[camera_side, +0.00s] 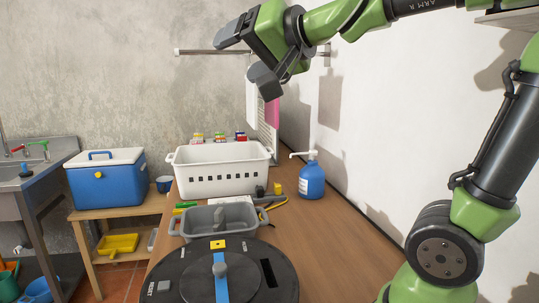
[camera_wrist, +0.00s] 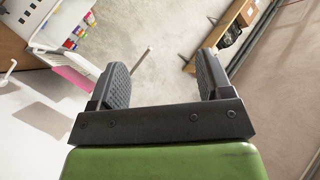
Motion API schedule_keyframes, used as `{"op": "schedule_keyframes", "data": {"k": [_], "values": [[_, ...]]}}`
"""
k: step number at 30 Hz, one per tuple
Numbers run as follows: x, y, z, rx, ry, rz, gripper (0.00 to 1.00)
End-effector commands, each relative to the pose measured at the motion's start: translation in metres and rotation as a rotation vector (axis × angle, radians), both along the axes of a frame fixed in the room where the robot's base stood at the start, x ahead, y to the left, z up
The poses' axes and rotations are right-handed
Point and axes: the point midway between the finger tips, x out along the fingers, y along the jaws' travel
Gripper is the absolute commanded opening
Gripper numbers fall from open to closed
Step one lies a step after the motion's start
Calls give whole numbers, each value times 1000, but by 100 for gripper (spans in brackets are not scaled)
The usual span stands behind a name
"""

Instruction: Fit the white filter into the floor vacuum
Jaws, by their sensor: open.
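The floor vacuum (camera_side: 187,266) is a round dark disc at the bottom of the side view, cut off by the frame edge. It bears a blue strip (camera_side: 222,287), a grey knob and a yellow piece (camera_side: 218,245) at its far rim. I cannot make out the white filter for certain; a small white item (camera_side: 232,200) shows behind the grey tub, too small to identify. My gripper (camera_side: 246,62) is high above the bench near the wall, jaws apart and empty. In the wrist view its two dark pads (camera_wrist: 161,78) have only distant floor between them.
A grey tub (camera_side: 187,226) stands just behind the vacuum, with a white slotted basket (camera_side: 222,182) beyond. A blue pump bottle (camera_side: 312,181) stands at the right. A blue cooler (camera_side: 106,186) sits on a side table. A wall rail (camera_side: 205,52) is near my gripper.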

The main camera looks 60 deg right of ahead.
Motion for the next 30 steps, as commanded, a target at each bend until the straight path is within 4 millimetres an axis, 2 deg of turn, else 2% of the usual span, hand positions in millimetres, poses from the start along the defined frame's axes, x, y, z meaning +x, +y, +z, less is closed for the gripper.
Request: {"op": "schedule_keyframes", "data": {"k": [3,5,6,8,9,12,15,19,21,24,30], "values": [[11,51,-52,-256,171,275,72],[9,83,-85,-437,257,472,72],[3,106,-110,-577,310,632,72],[-14,139,-148,-803,368,899,72],[-30,158,-173,-955,391,1086,72],[-75,189,-225,-1308,383,1545,72],[-115,198,-260,-1584,317,1939,72],[-148,197,-284,-1803,210,2281,72],[-156,195,-290,-1860,171,2379,72],[-160,193,-300,-1893,148,2438,72],[-160,193,-327,-1892,148,2438,72]]}}
